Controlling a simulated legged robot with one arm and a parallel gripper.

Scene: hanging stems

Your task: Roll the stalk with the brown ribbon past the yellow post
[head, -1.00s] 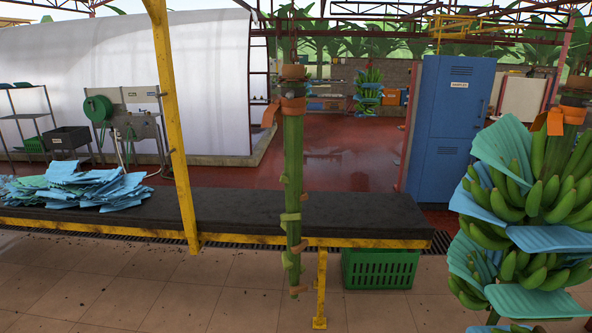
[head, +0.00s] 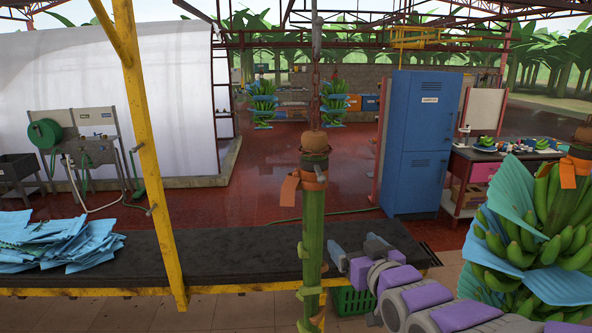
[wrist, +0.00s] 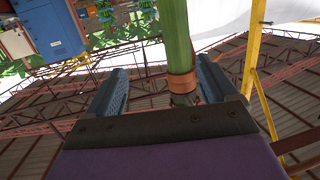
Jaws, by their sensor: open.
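The bare green stalk (head: 313,225) hangs upright in the middle of the head view, with an orange-brown ribbon (head: 290,188) near its top. The yellow post (head: 150,165) stands to its left, with a gap between them. My gripper (head: 350,248) is open, just right of the stalk and below the ribbon. In the wrist view the stalk (wrist: 178,45) lines up between the two open fingers, and a brown band (wrist: 182,84) circles it. I cannot tell whether a finger touches the stalk.
A dark bench (head: 215,258) with light-blue sheets (head: 55,245) runs behind the stalk. A banana bunch with blue sheets (head: 535,235) hangs close at the right. A green crate (head: 352,302) sits under the bench. A blue locker (head: 417,145) stands farther back.

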